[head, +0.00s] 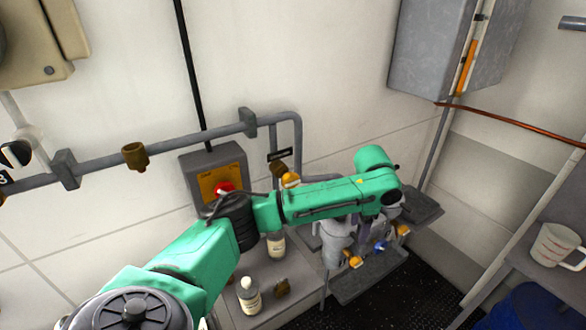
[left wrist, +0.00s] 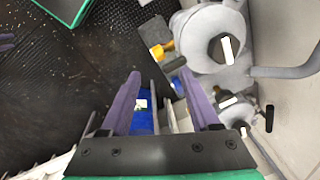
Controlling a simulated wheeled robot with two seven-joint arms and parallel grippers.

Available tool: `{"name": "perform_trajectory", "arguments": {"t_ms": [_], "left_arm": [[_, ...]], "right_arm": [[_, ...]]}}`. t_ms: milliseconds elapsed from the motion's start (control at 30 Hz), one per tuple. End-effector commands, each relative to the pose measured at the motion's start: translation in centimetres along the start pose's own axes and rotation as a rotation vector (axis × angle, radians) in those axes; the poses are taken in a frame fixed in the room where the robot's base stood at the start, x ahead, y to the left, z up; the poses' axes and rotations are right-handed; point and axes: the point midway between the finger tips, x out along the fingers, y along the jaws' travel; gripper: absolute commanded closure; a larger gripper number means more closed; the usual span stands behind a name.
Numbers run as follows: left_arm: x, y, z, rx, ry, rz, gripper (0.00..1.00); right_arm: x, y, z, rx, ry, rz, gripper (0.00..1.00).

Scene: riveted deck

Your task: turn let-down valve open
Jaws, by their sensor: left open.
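My left arm reaches across the head view from the lower left; its wrist (head: 378,180) is over the grey pipework at the right. My left gripper (left wrist: 160,74) shows in the left wrist view with two purple fingers apart and nothing between them. Near the fingertips are a yellow handle (left wrist: 163,49) and a small blue part. In the head view, small valves with a yellow handle (head: 354,260), a blue handle (head: 379,246) and an orange handle (head: 403,230) sit below the wrist. I cannot tell which is the let-down valve. My right gripper is not in view.
A grey body with a dark hexagonal face (left wrist: 222,48) stands right of the fingers. A red knob on a yellow plate (head: 215,185) is on the wall box. Bottles (head: 249,296) stand on the ledge. A grey cabinet (head: 430,50) hangs above; a measuring jug (head: 555,245) is at right.

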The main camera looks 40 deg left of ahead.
Motion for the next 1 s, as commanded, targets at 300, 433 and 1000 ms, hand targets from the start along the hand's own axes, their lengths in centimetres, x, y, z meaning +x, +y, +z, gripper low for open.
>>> {"name": "perform_trajectory", "arguments": {"t_ms": [300,433,1000], "left_arm": [[-21.8,-11.7,12.4,-0.354,-0.097,0.035,0.38],[-24.6,-12.0,14.8,-0.409,-0.079,0.084,0.38],[-17.7,-11.2,15.3,-0.408,-0.081,0.094,0.38]], "right_arm": [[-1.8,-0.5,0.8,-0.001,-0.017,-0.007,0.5],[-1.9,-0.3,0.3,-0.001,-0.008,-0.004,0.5],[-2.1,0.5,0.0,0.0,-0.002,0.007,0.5]]}}
